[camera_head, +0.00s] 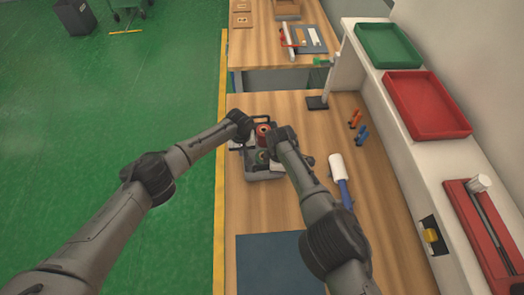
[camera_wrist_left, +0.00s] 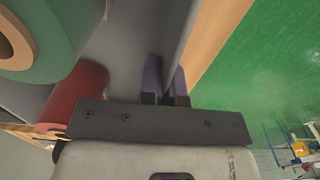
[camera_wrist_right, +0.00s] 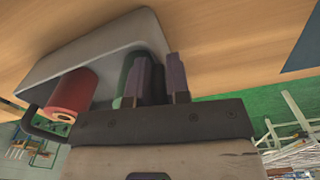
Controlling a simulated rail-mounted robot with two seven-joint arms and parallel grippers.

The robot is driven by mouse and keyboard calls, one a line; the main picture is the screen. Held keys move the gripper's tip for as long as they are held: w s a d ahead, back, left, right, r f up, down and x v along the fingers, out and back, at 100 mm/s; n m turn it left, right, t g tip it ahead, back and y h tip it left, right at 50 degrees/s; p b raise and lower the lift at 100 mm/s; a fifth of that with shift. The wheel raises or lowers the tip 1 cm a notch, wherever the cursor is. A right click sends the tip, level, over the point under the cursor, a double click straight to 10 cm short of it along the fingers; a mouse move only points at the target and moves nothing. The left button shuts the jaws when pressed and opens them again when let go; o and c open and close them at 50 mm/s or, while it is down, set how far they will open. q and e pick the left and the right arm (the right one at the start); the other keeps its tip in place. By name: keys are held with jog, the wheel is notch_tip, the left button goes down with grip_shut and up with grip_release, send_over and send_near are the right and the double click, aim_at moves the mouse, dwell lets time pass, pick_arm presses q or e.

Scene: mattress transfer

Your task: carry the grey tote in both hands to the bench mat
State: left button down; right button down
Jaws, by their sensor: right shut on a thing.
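The grey tote (camera_head: 264,175) is on or just over the bench's left side in the head view; I cannot tell if it touches the wood. It holds a red roll (camera_wrist_right: 73,93) and a green roll (camera_wrist_left: 40,35). My left gripper (camera_head: 240,138) is at its left wall, and in the left wrist view the wall (camera_wrist_left: 178,45) runs between the close fingers. My right gripper (camera_head: 276,150) is shut on the opposite wall (camera_wrist_right: 150,40). The arms partly hide the tote. The dark blue bench mat (camera_head: 268,262) lies bare nearer to me, partly behind my right arm.
A white cylinder with a blue handle (camera_head: 340,177) and small orange and blue clips (camera_head: 358,126) lie right of the tote. A stand (camera_head: 318,102) is farther back. Green (camera_head: 388,45) and red (camera_head: 428,103) trays rest on the right ledge. Bare wood separates tote and mat.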

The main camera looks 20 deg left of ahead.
pick_arm(q)
jog(key=shift+r, duration=0.15)
pick_arm(e)
jog(key=shift+r, duration=0.15)
